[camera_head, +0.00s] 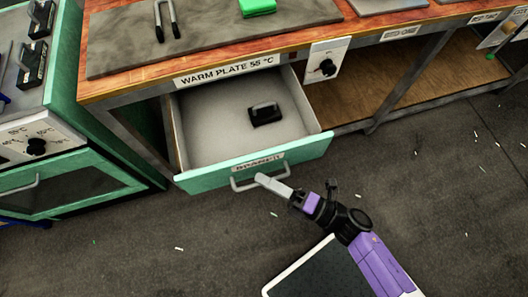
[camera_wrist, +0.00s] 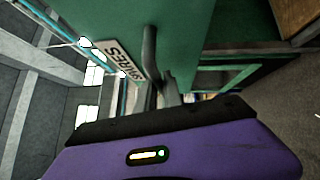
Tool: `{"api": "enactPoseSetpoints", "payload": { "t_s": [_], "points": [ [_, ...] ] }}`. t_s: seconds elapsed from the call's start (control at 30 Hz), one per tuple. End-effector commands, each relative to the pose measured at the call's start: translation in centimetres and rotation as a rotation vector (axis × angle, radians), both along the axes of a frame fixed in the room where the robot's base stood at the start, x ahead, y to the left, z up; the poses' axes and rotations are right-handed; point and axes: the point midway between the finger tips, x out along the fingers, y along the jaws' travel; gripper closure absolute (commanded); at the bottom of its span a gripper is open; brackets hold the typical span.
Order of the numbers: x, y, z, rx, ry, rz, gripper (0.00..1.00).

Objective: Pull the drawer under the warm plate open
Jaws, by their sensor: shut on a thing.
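The drawer (camera_head: 255,168) under the warm plate (camera_head: 212,35) stands pulled out in the head view. Its front is green, with a metal bar handle and a label. A small black object with a grey handle (camera_head: 265,113) lies inside on the pale drawer floor. My gripper (camera_head: 265,180) is at the right part of the drawer handle (camera_head: 240,188), shut on it. In the wrist view the handle (camera_wrist: 150,55) runs up from between the fingers, close to the green front. The fingertips are partly hidden there.
A green cabinet with a dial and a windowed door (camera_head: 75,180) stands to the left. A dial panel (camera_head: 327,62) hangs from the bench right of the drawer. A bench leg (camera_head: 408,80) is farther right. The grey floor (camera_head: 440,190) is mostly clear, with small scraps.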

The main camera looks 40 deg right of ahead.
Motion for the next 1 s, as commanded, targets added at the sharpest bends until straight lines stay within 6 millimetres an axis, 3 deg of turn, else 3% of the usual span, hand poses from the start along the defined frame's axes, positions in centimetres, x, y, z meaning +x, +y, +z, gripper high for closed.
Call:
{"api": "enactPoseSetpoints", "payload": {
  "t_s": [0.27, 0.3, 0.4, 0.77, 1.0],
  "points": [
    [0.0, -0.1, -0.1, 0.0, 0.003, -0.002, 1.0],
    [0.0, -0.1, -0.1, 0.0, 0.003, -0.002, 0.81],
    [0.0, 0.0, -0.1, 0.0, 0.003, -0.001, 0.67],
    [-0.4, -0.2, -0.2, 0.0, 0.002, -0.001, 0.67],
    [-3.5, -1.8, -0.8, 0.0, 0.006, 0.0, 0.67]
  ]
}}
